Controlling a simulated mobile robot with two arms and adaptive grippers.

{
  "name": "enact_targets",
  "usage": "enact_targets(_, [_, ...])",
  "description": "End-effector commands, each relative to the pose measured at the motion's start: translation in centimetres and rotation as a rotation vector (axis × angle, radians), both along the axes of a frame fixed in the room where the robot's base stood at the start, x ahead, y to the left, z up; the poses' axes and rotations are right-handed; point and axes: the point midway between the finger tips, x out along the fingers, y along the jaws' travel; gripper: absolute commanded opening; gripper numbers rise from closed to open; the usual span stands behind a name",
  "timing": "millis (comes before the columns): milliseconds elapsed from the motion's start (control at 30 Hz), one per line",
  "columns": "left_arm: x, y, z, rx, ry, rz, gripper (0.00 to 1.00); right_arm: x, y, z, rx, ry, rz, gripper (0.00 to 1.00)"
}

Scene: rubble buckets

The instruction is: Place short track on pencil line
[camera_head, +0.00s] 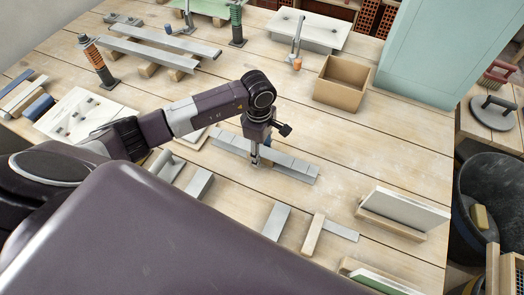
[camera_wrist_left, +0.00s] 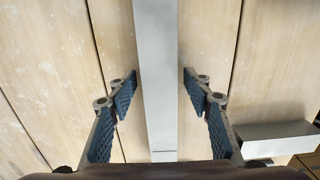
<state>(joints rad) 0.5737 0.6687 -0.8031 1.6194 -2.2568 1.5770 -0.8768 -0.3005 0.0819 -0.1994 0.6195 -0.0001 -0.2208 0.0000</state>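My left gripper (camera_head: 257,163) points down over a grey metal track assembly (camera_head: 296,168) near the middle of the bench. In the wrist view my left gripper (camera_wrist_left: 159,90) is open, its dark padded fingers on either side of a grey metal bar (camera_wrist_left: 157,60), with gaps on both sides. Short grey track pieces lie nearer the front: one at left (camera_head: 199,183) and one at centre (camera_head: 276,220). I cannot tell which piece is the short track. No pencil line can be made out. My right gripper is not in view.
A cardboard box (camera_head: 341,84) stands at the back right. A white board on a wooden block (camera_head: 402,207) stands at the right. Long metal rails (camera_head: 150,55) lie on blocks at the back left, beside a copper spring post (camera_head: 98,62). Bare planks lie right of the gripper.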

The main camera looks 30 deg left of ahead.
Motion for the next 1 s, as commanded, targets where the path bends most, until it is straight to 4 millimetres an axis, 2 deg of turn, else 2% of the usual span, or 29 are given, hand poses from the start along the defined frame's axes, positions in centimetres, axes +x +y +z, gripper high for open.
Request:
enact_targets(200, [0.0,0.0,0.5,0.0,0.0,0.0,0.46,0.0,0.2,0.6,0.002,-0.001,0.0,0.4])
enact_targets(267, [0.1,0.0,0.9,-0.001,-0.003,-0.001,0.46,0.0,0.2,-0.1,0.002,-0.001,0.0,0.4])
enact_targets(700, [0.1,0.4,9.8,0.0,-0.005,-0.001,0.46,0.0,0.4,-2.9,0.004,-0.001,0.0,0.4])
enact_targets(833, [0.0,0.5,11.4,0.0,-0.002,0.0,0.46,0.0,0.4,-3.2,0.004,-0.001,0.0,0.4])
enact_targets(1000, [0.0,0.5,12.2,0.0,0.0,0.0,0.46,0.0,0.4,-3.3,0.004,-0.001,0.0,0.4])
